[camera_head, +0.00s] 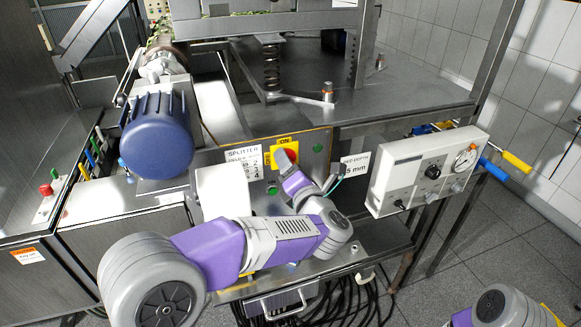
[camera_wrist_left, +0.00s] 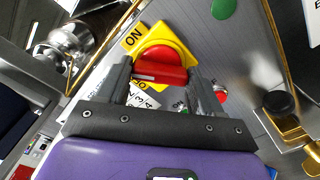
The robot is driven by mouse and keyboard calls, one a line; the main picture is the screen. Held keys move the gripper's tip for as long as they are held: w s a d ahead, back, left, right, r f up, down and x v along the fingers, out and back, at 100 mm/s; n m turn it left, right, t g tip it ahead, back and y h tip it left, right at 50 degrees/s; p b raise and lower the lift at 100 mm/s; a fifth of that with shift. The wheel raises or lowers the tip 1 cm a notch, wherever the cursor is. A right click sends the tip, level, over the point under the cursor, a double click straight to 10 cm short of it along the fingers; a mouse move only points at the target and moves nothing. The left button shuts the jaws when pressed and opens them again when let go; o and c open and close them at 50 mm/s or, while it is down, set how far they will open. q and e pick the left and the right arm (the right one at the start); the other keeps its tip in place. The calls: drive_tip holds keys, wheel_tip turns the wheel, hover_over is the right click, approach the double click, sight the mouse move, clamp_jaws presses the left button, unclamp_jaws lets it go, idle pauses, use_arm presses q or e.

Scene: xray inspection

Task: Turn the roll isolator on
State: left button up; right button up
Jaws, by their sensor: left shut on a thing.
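The roll isolator is a red rotary knob (camera_head: 291,156) on a yellow plate (camera_head: 285,141) set in the steel panel under the machine bed. In the left wrist view the red knob (camera_wrist_left: 165,54) and the "ON" label (camera_wrist_left: 132,39) on its plate show clearly. My left gripper (camera_head: 286,163) reaches the knob from the front and partly covers it in the head view. In the left wrist view its two fingers (camera_wrist_left: 160,73) sit on either side of the knob's raised red grip, shut on it. Part of my right arm shows at the lower right; its gripper is out of view.
A "SPLITTER" label (camera_head: 243,160) is left of the knob, with green buttons (camera_head: 318,148) on the panel. A white control box (camera_head: 425,170) with a gauge juts out at right. A blue motor (camera_head: 157,135) stands at left. Cables (camera_head: 345,302) hang below.

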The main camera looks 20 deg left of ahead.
use_arm(q)
drive_tip(key=shift+m+p, duration=1)
drive_tip(key=shift+m, duration=2.5)
drive_tip(key=o, duration=1.1)
drive_tip(key=shift+c, duration=0.2)
drive_tip(key=shift+s+d, duration=0.1)
drive_tip(key=v, duration=0.7)
drive_tip(key=shift+s, duration=0.2)
drive_tip(key=shift+d+r, duration=0.1)
